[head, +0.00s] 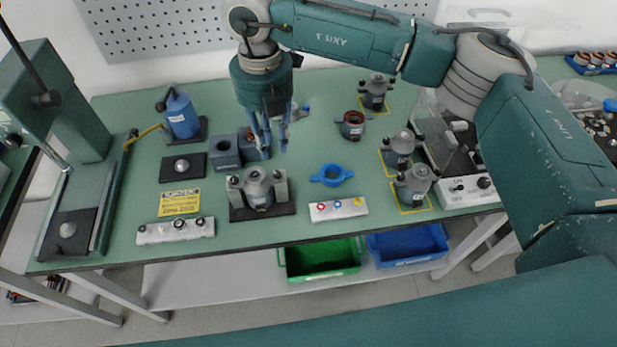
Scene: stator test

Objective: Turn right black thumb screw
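A grey stator (259,193) stands upright in a fixture on a dark base plate (262,214) near the table's front edge. A small black thumb screw (234,181) tops the left post of the fixture. The right black thumb screw (278,175) sits on the right post. My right gripper (275,150) hangs fingers down, behind and above the right thumb screw in the picture. Its blue fingers appear apart with nothing between them, and it does not touch the screw. My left gripper is not in view.
A dark block (225,152) stands just left of my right gripper. More stators (414,184) stand farther right.

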